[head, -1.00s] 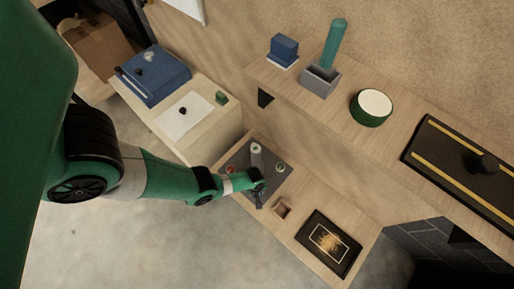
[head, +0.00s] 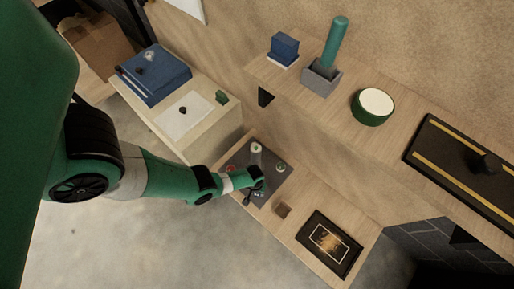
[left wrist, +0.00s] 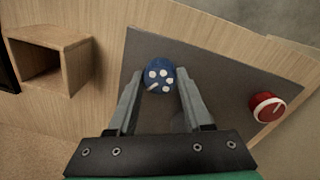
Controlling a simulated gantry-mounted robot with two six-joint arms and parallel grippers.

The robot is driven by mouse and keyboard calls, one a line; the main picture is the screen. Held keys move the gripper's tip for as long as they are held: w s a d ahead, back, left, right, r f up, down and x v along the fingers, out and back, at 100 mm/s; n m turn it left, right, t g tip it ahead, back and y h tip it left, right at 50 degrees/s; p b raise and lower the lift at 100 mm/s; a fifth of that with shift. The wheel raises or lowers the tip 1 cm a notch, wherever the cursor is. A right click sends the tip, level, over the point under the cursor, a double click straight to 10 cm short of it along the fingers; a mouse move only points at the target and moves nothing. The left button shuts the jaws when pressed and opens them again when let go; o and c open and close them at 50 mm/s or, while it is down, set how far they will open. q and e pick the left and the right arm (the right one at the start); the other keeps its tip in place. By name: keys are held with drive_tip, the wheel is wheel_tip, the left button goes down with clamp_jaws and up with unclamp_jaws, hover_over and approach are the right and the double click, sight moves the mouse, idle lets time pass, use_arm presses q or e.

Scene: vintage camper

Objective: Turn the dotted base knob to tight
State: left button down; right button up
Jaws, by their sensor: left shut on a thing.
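The dotted knob (left wrist: 160,72) is blue with several white dots and a short white line pointing to the lower left in the left wrist view. It sits on a dark grey panel (left wrist: 225,75), which also shows on the lower counter in the head view (head: 274,184). My left gripper (left wrist: 161,80) has a finger on each side of the knob and is shut on it. In the head view the left gripper (head: 253,194) reaches down over the panel's front part, mostly hiding the knob. My right gripper is not in view.
A red knob (left wrist: 266,106) is on the same panel, with a green knob (head: 281,168) and a pale knob (head: 256,148). An upper shelf (head: 330,98) overhangs behind.

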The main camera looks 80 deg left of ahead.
use_arm(q)
drive_tip(key=m, duration=0.6)
drive_tip(key=shift+a, duration=0.1)
drive_tip(key=m, duration=0.6)
drive_tip(key=shift+m+g+b, duration=0.3)
drive_tip(key=shift+m+b, duration=0.05)
drive_tip(key=shift+m, duration=0.05)
drive_tip(key=m, duration=1.2)
drive_tip(key=shift+w+m+g, duration=0.1)
drive_tip(key=shift+m+g, duration=0.2)
drive_tip(key=shift+m, duration=0.1)
drive_tip(key=shift+c, duration=1.6)
unclamp_jaws()
